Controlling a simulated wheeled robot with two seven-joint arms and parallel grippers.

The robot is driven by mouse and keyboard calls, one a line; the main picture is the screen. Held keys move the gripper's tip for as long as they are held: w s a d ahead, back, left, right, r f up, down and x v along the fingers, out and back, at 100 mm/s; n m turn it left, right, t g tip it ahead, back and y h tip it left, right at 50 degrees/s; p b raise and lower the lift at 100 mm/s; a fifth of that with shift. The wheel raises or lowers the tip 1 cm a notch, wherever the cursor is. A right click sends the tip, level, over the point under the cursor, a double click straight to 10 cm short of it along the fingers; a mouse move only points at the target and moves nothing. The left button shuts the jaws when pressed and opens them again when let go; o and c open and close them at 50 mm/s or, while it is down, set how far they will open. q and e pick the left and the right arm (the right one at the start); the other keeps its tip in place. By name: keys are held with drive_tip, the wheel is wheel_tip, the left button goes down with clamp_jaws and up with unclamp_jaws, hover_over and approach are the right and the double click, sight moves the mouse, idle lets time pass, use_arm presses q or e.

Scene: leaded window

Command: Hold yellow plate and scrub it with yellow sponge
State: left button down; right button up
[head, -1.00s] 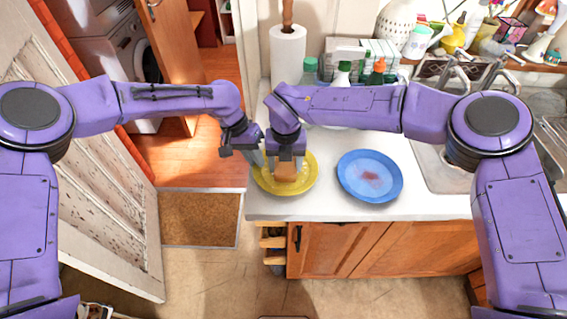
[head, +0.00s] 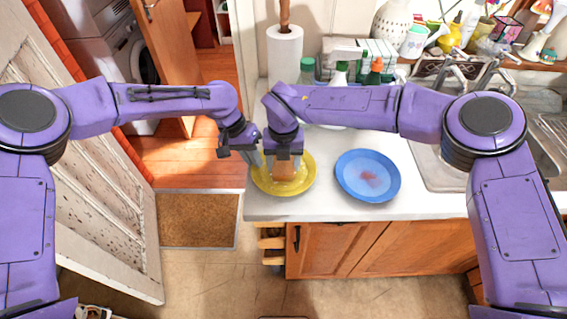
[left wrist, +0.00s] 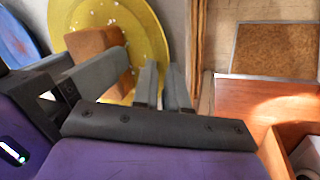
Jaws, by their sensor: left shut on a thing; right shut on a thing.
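The yellow plate (head: 303,185) lies at the left end of the white counter; it also shows in the left wrist view (left wrist: 152,48). My left gripper (head: 258,163) is shut on the plate's left rim. My right gripper (head: 284,164) is shut on the sponge (head: 284,171) and holds it over the middle of the plate. The sponge looks orange-brown in the left wrist view (left wrist: 95,45), seemingly against the plate's face. Pale flecks show on the plate around it. The gripper hides part of the sponge.
A blue plate (head: 355,185) with a reddish stain lies to the right on the counter (head: 425,207). Bottles (head: 340,75) and a paper towel roll (head: 285,55) stand behind. The sink (head: 440,165) is at the right. The counter ends just left of the yellow plate.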

use_arm(q)
drive_tip(key=shift+f, duration=0.1)
use_arm(e)
drive_tip(key=shift+s+f, duration=0.2)
drive_tip(key=shift+s, duration=0.85)
drive_tip(key=shift+w+r, duration=0.1)
drive_tip(key=shift+w, duration=0.45)
use_arm(q)
drive_tip(key=shift+s, duration=0.1)
use_arm(e)
drive_tip(key=shift+w+r, duration=0.1)
drive_tip(key=shift+r, duration=4.25)
use_arm(q)
drive_tip(key=c, duration=1.1)
unclamp_jaws()
use_arm(e)
drive_tip(key=shift+d, duration=0.1)
